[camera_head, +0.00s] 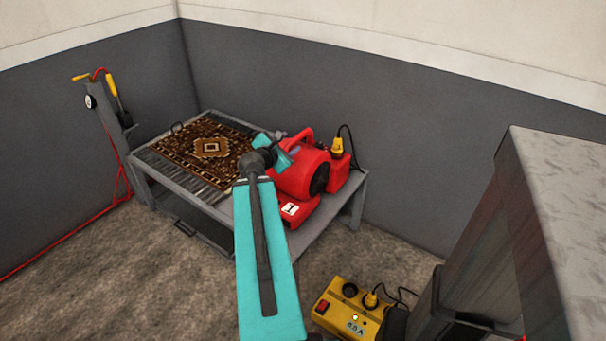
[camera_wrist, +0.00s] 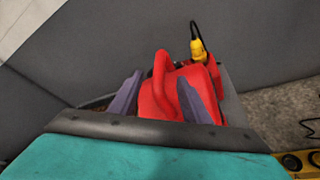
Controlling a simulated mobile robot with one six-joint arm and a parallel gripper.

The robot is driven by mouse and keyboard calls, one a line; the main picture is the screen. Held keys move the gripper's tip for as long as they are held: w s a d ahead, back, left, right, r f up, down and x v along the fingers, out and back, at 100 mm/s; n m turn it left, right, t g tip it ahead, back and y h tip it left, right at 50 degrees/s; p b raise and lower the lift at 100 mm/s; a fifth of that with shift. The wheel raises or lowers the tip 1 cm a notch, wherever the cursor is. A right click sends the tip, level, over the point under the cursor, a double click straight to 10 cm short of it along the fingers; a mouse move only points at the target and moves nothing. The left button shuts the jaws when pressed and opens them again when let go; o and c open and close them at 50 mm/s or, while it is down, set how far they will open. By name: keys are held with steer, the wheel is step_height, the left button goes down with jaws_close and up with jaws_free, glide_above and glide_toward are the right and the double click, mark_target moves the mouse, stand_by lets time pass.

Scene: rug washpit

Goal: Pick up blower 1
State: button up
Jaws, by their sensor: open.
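Blower 1 (camera_head: 300,178) is a red blower with a raised loop handle and a white label reading 1 on its front foot. It stands on the right part of a grey low table (camera_head: 330,215). My gripper (camera_head: 284,156) is at the blower's upper left side, and my arm hides part of the blower and table. In the wrist view, the blower (camera_wrist: 203,78) and its handle (camera_wrist: 160,72) show between the two open grey-purple fingers of my gripper (camera_wrist: 160,88). Nothing is held. I cannot tell whether a finger touches the blower.
A patterned rug (camera_head: 195,150) lies on the table's left part. A yellow plug (camera_head: 337,146) with a black cord is at the blower's back. A yellow power box (camera_head: 345,307) sits on the floor. A grey block (camera_head: 560,200) stands at right. Walls close off the back.

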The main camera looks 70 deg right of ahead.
mark_target(303, 135)
steer(key=shift+f, duration=0.1)
steer(key=b+x, duration=0.2)
steer(key=x, duration=0.1)
steer(key=shift+d, duration=0.35)
steer(key=shift+x, duration=2.4)
steer(key=shift+b+x, duration=0.5)
steer(key=shift+x, duration=2.15)
steer(key=shift+s, duration=0.15)
steer(key=shift+c, duration=0.4)
jaws_close()
